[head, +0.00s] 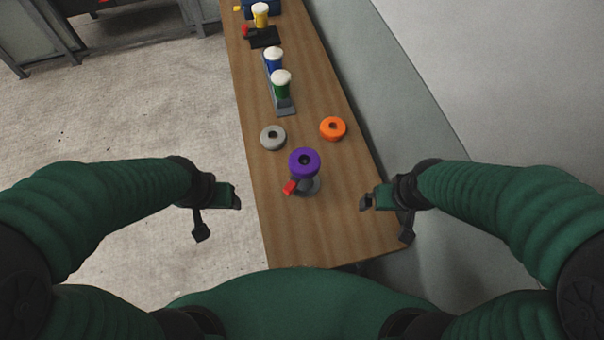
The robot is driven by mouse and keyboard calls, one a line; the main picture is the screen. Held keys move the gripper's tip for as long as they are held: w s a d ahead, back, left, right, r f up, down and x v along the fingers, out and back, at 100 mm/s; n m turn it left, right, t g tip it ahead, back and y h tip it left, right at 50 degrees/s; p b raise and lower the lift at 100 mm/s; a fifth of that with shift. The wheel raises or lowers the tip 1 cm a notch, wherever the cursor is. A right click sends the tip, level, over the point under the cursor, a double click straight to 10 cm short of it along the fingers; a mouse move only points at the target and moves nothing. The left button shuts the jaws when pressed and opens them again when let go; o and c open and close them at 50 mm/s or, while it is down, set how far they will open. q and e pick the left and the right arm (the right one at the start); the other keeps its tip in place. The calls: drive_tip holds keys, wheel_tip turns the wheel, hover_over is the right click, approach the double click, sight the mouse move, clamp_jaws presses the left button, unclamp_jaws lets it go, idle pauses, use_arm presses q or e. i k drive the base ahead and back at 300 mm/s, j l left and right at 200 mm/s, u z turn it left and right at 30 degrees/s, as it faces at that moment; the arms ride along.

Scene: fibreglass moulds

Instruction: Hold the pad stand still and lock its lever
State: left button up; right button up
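The pad stand (313,185) stands upright near the front end of the wooden bench, with a purple ring-shaped pad (304,162) on top. Its red lever (290,188) sticks out low on the left side. My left gripper (219,216) is open and empty, left of the stand and beyond the bench's left edge. My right gripper (385,217) is open and empty, right of the stand near the bench's right edge. Neither gripper touches the stand. The stand's base is partly hidden under the pad.
A grey ring (273,138) and an orange ring (333,128) lie behind the stand on the bench (290,237). Farther back, a green cup (281,88) and a blue cup (273,64) with white tops stand on a grey tray (287,110). A yellow cup (260,18) stands beyond.

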sight(291, 186)
drive_tip(key=j+z, duration=0.85)
drive_tip(key=j, duration=0.3)
drive_tip(key=k+j+z, duration=0.1)
drive_tip(key=j+z, duration=0.35)
drive_tip(key=j, duration=0.1)
